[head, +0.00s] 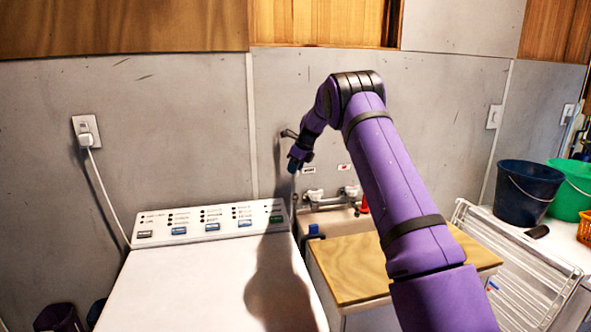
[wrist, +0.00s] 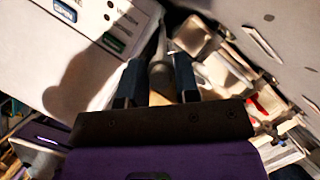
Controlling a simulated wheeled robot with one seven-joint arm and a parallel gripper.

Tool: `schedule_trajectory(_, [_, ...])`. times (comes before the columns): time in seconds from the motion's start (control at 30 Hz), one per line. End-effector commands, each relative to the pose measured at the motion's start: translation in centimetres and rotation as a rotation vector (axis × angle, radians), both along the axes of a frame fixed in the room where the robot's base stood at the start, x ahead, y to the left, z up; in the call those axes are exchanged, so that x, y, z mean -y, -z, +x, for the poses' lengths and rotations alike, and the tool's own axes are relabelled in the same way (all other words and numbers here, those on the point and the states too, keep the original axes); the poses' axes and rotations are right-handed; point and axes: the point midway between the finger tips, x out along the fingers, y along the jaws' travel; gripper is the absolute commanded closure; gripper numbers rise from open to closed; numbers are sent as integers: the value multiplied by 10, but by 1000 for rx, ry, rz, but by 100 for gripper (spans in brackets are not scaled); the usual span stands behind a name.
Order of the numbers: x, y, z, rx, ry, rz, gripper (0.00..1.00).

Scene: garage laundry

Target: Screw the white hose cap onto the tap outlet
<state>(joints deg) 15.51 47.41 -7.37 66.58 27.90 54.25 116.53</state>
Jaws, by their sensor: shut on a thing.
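My gripper (head: 294,165) is in front of the grey wall, above the gap between the washing machine and the sink cabinet, pointing down. In the wrist view its two dark fingers (wrist: 174,76) are closed around a pale grey, rounded piece, which I take to be the hose cap (wrist: 184,72). In the head view the fingers hide the cap. A thin pale hose (head: 294,190) hangs below the gripper. A dark tap fitting (head: 289,133) sticks out from the wall just above and left of the gripper. I cannot tell whether the cap touches its outlet.
The white washing machine (head: 205,285) stands left, its control panel at the back. The sink taps (head: 349,192) are right of the gripper, behind a wooden board (head: 350,268). A white drying rack (head: 515,275) and a dark bucket (head: 528,192) are farther right.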

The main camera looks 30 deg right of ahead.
Motion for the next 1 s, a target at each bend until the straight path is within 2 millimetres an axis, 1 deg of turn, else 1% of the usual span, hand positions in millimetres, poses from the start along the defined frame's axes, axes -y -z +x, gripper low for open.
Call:
schedule_trajectory(0.13, [0, 3, 0, -2, -4, -1, 94])
schedule_trajectory(0.27, [0, 9, 0, -2, -4, 0, 94])
schedule_trajectory(1.0, [0, 60, -1, -3, -5, 0, 94])
